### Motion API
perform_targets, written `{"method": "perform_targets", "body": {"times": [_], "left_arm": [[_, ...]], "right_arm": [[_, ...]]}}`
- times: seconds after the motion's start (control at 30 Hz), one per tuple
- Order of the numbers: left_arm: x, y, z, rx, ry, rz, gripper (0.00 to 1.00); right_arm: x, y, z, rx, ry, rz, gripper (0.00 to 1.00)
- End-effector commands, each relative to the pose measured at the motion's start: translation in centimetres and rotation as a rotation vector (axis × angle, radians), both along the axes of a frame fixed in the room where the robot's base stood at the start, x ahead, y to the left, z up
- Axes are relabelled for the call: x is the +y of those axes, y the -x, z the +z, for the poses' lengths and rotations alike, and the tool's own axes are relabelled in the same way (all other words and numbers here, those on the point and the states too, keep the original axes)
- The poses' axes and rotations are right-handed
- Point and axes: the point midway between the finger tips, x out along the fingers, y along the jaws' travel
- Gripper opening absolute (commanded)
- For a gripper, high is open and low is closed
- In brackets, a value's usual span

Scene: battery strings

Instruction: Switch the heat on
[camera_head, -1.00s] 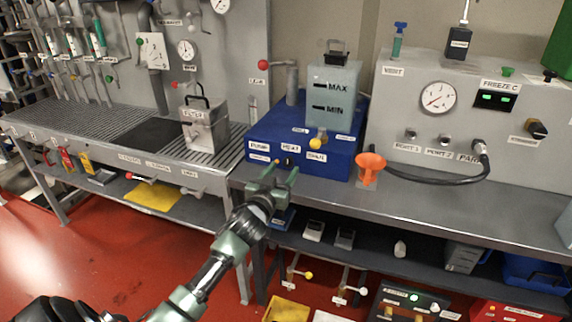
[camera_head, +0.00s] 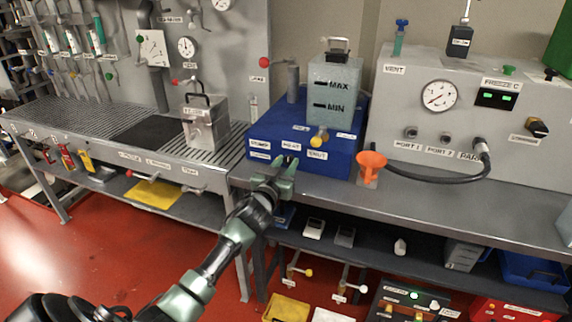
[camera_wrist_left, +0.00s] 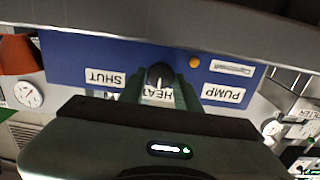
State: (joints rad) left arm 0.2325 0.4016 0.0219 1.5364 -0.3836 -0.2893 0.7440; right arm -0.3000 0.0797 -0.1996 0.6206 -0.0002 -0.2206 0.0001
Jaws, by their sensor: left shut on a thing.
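The blue unit (camera_head: 262,137) stands on the bench, with labels PUMP, HEAT and SHUT along its front. In the left wrist view its blue front (camera_wrist_left: 85,52) appears upside down. The dark HEAT knob (camera_wrist_left: 160,75) sits above the HEAT label there, between the fingers of my left gripper (camera_wrist_left: 161,82). In the head view my left gripper (camera_head: 285,168) is at the unit's front face, shut on the knob, which is mostly hidden there. An orange-yellow button or lamp (camera_wrist_left: 194,62) is beside the knob. My right gripper is not in view.
A grey tank (camera_head: 334,90) marked MAX and MIN stands on the blue unit, with a yellow-ended valve (camera_head: 318,139) low on its front. An orange funnel (camera_head: 371,163) is right of the unit. The grey bench edge (camera_head: 420,207) runs below.

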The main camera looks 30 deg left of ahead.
Motion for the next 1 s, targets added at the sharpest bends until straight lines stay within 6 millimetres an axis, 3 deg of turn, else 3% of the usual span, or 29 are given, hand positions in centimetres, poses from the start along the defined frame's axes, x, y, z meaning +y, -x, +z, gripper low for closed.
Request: {"method": "perform_targets", "body": {"times": [0.37, 1.0], "left_arm": [[-0.1, 0.0, 0.0, 0.045, -0.184, 0.0, 0.0], [-0.2, -0.1, -0.1, 0.181, -0.754, 0.0, 0.0]], "right_arm": [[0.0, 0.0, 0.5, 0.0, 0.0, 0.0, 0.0], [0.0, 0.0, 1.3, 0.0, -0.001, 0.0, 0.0]]}}
